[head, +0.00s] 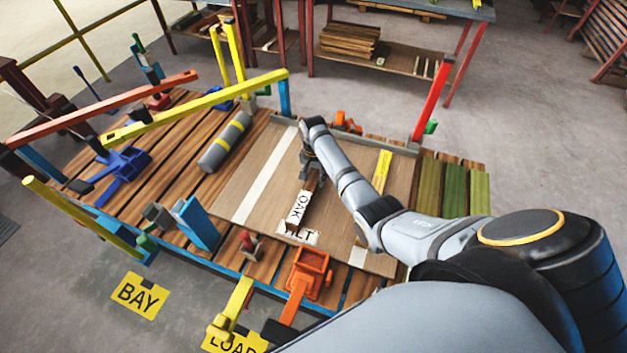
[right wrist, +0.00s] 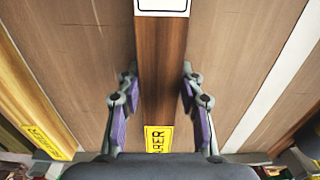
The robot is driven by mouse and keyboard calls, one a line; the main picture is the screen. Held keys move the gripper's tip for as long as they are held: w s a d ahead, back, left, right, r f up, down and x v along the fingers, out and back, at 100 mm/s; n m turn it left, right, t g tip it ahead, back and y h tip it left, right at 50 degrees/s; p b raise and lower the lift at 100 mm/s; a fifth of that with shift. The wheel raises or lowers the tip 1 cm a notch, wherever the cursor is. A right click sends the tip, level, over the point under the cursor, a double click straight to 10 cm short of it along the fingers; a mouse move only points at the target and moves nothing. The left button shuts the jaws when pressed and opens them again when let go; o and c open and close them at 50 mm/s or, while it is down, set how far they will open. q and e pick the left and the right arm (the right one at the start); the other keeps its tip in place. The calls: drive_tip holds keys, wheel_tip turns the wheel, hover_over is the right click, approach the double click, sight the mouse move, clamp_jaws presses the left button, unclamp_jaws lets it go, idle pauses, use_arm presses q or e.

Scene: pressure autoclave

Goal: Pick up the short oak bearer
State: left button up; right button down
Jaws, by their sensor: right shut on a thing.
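The short oak bearer (head: 301,208) is a brown wooden bar with a white OAK label on its near end. It is over the wooden panel (head: 245,195) on the bench, and its near end partly covers a white label on the panel. My right gripper (head: 310,174) is shut on the bearer from above. In the right wrist view the bearer (right wrist: 160,75) runs between the two fingers of the right gripper (right wrist: 160,97), with a yellow label near the palm. Whether the bearer touches the panel I cannot tell. My left gripper is not in view.
A grey cylinder with a yellow band (head: 225,142) lies left of the panel. A yellow bar (head: 195,110) and a red bar (head: 100,108) slant above the bench's left side. An orange clamp (head: 308,272) is at the front edge. Green slats (head: 455,188) lie at right.

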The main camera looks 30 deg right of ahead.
drive_tip(key=s+a+r+p, duration=0.2)
drive_tip(key=s+a+r, duration=0.2)
drive_tip(key=s+r, duration=0.7)
drive_tip(key=shift+s+r, duration=0.4)
drive_tip(key=shift+s, duration=0.85)
